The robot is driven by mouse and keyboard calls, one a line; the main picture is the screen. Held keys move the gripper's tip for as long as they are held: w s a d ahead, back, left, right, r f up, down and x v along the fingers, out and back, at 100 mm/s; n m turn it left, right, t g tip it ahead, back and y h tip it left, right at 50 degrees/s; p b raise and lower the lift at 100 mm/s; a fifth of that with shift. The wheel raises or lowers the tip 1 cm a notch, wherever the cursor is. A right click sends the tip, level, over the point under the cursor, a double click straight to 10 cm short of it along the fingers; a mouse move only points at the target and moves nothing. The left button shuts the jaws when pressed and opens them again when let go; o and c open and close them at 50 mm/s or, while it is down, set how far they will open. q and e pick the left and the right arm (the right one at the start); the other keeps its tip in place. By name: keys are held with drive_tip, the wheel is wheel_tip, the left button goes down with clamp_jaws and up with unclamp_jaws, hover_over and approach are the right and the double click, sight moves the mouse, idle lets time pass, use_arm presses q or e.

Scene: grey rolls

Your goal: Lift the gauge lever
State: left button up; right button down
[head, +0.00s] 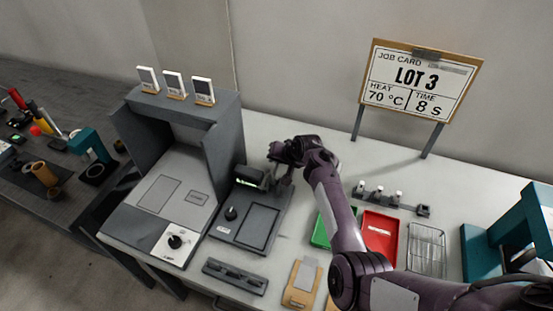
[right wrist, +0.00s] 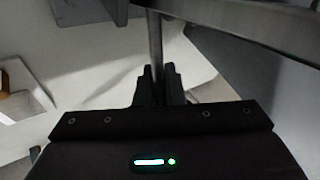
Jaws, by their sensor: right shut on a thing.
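The gauge (head: 225,229) is a dark grey unit on the pale bench. It has a flat plate, a round black knob (head: 231,213) and a raised head with a small lit display (head: 247,181). My right gripper (head: 277,179) is at the right side of that head. In the right wrist view a thin grey bar, which looks like the gauge lever (right wrist: 156,42), runs between the fingers of my right gripper (right wrist: 159,84). The fingers are shut on it. In the head view the gripper hides most of the lever. My left gripper is not in view.
A grey open-fronted machine (head: 222,155) stands close left of the gauge. A job card (head: 420,80) stands behind.

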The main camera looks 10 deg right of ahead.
drive_tip(key=shift+d+f, duration=0.1)
drive_tip(key=shift+f, duration=0.35)
drive_tip(key=c, duration=1.7)
unclamp_jaws()
drive_tip(key=shift+c, duration=0.2)
drive_tip(key=shift+o, duration=1.1)
drive_tip(key=shift+w+f, duration=0.1)
drive_tip(key=shift+w, duration=0.1)
drive_tip(key=p+v, duration=0.8)
drive_tip(key=p, duration=0.1)
drive_tip(key=shift+p, duration=0.3)
